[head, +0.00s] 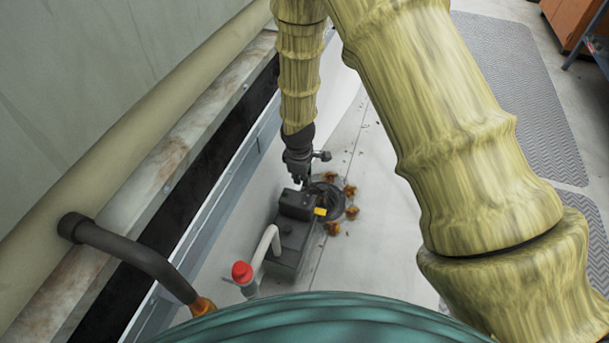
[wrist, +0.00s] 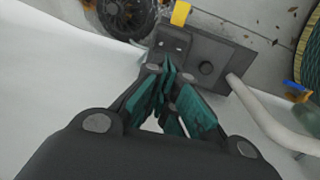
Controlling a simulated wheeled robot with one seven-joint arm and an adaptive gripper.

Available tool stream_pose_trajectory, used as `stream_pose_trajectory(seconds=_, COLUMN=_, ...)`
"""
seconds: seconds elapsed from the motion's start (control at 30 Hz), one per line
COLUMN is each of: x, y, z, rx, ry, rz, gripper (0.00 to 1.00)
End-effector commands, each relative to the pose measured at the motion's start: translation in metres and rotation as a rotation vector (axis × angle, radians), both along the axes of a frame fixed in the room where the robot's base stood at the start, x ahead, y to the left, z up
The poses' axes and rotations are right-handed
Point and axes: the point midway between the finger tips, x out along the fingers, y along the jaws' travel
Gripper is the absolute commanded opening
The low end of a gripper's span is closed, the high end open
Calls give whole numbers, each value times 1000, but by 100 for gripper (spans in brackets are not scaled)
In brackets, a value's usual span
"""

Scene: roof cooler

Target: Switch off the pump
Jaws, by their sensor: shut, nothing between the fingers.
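The pump, a dark grey box (head: 285,248), sits on the pale floor in the head view; it also shows in the wrist view (wrist: 226,51). A small yellow tab (head: 320,211) sticks out at its far edge, and it shows at the top of the wrist view (wrist: 181,13). I cannot tell whether the tips touch the box.
A pale hose (head: 265,243) leaves the box toward a red-capped fitting (head: 242,272). A round dark grate (head: 330,200) with brown leaves around it lies beside the box. A wall with a thick pipe (head: 150,110) runs along the left. Grey mats (head: 520,100) lie at right.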

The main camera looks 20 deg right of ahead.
Motion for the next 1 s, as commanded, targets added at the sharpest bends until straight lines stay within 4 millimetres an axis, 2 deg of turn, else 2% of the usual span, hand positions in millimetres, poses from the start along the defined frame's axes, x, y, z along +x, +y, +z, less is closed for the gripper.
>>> stream_pose_trajectory(seconds=0.03, x=0, y=-1, z=-13, rx=0, ry=1, rz=0, gripper=0)
stream_pose_trajectory(seconds=0.1, x=1, y=-2, z=-24, rx=0, ry=1, rz=0, gripper=0)
stream_pose_trajectory(seconds=0.4, x=6, y=-5, z=-64, rx=0, ry=0, rz=-2, gripper=0)
stream_pose_trajectory(seconds=0.6, x=7, y=-6, z=-74, rx=0, ry=0, rz=-2, gripper=0)
stream_pose_trajectory(seconds=1.0, x=7, y=-6, z=-74, rx=1, ry=1, rz=-3, gripper=0)
